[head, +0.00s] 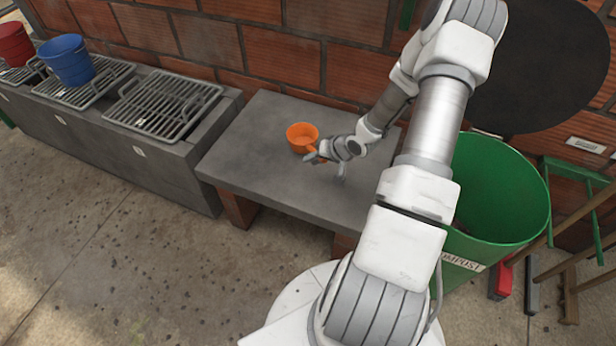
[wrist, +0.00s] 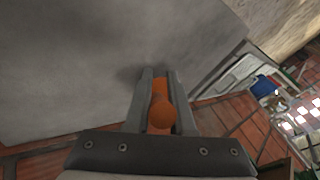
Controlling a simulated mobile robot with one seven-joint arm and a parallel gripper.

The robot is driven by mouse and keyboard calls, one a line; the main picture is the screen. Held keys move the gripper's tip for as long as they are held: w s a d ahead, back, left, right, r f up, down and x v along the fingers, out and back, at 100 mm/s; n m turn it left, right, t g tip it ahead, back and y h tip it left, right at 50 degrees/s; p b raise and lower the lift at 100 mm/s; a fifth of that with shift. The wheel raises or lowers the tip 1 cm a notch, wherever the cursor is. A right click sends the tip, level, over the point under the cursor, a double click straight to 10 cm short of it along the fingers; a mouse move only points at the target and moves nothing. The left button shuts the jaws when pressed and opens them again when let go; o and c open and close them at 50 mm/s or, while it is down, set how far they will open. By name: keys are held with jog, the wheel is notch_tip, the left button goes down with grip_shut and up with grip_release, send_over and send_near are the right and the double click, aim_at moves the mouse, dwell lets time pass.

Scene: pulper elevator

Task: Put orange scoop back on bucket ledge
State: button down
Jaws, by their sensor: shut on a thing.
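The orange scoop (head: 302,136) is a round cup with a short handle, seen over the grey concrete bench in the head view. My gripper (head: 316,156) is at its handle, on the cup's lower right. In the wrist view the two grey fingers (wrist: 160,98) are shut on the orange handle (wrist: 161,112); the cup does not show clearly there. I cannot tell whether the scoop touches the bench or is just above it. A long concrete ledge (head: 160,163) with metal grates runs at the left. A blue bucket (head: 66,62) and a red bucket (head: 13,45) stand on it.
The grey bench (head: 250,120) is otherwise bare. The nearest grate (head: 160,108) on the ledge is empty. A green compost bin (head: 510,200) stands right of the bench, partly behind my arm. A brick wall (head: 280,55) closes off the back.

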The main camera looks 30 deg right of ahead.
jog(key=shift+w+a+f+b, duration=0.1)
jog(key=shift+a+f+b, duration=0.15)
jog(key=shift+f+b, duration=0.4)
jog(key=shift+w+a+f+b, duration=0.15)
jog(key=shift+a+f+b, duration=0.15)
jog(key=shift+f, duration=0.7)
jog(key=shift+w+a+f+b, duration=0.1)
jog(key=shift+a+f+b, duration=0.1)
jog(key=shift+f+b, duration=0.45)
jog(key=shift+f, duration=0.25)
jog(key=c, duration=0.8)
grip_release()
jog(key=shift+o, duration=0.2)
jog(key=shift+r, duration=0.1)
jog(key=shift+s+d+r+p, duration=0.1)
jog(key=shift+s+r+p, duration=0.05)
jog(key=shift+r+p, duration=0.2)
jog(key=p+v, duration=0.5)
jog(key=v, duration=0.6)
jog(key=shift+s, duration=0.25)
